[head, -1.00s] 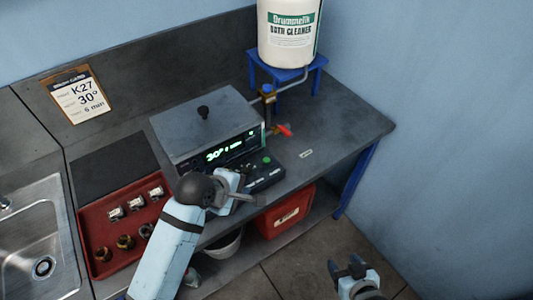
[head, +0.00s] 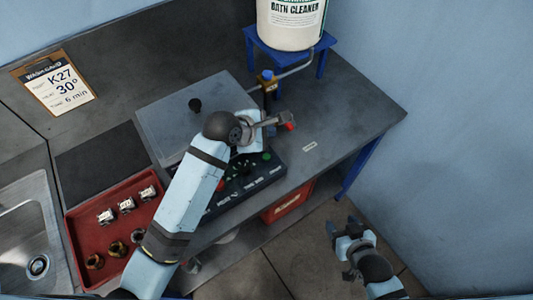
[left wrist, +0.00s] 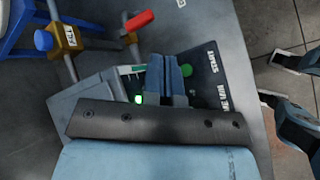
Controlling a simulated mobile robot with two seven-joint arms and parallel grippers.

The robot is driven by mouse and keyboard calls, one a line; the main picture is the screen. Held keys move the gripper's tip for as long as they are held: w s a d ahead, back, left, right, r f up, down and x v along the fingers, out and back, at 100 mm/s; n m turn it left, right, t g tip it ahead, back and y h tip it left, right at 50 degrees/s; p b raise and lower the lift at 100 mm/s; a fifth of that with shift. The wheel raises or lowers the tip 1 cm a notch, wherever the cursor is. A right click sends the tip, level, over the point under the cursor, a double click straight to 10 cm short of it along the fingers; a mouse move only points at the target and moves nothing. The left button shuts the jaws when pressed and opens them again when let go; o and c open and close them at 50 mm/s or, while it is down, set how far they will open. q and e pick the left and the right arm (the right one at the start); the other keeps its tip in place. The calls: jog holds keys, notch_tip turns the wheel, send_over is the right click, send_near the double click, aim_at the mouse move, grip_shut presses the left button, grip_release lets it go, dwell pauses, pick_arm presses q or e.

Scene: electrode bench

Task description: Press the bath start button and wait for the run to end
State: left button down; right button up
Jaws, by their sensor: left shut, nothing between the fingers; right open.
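The grey bath (head: 185,115) stands on the bench with its lid on. Its control panel (head: 220,185) at the front is partly hidden by my left arm, and the display is mostly covered. A green button (head: 267,156) shows at the panel's right end; it also shows in the left wrist view (left wrist: 187,70), beside the fingertips, near the word START. My left gripper (head: 279,120) is shut and empty, above the bath's right side, near the red valve handle (head: 290,127). I cannot tell its height. My right gripper (head: 350,232) is open and empty, in front of the bench.
A bath cleaner drum (head: 291,25) stands on a blue stand (head: 262,47) with a pipe and tap. A red tray (head: 82,225) with several metal parts lies left of the bath, next to the sink (head: 25,240). A card (head: 57,88) reads K27, 30°, 6 min.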

aim_at(267, 158)
pick_arm(q)
jog(key=shift+f+b, duration=0.35)
jog(key=shift+f, duration=4)
jog(key=shift+f+p, duration=0.35)
jog(key=shift+f, duration=0.1)
jog(key=shift+f, duration=0.45)
jog(key=shift+r, duration=0.9)
jog(key=shift+r, duration=0.1)
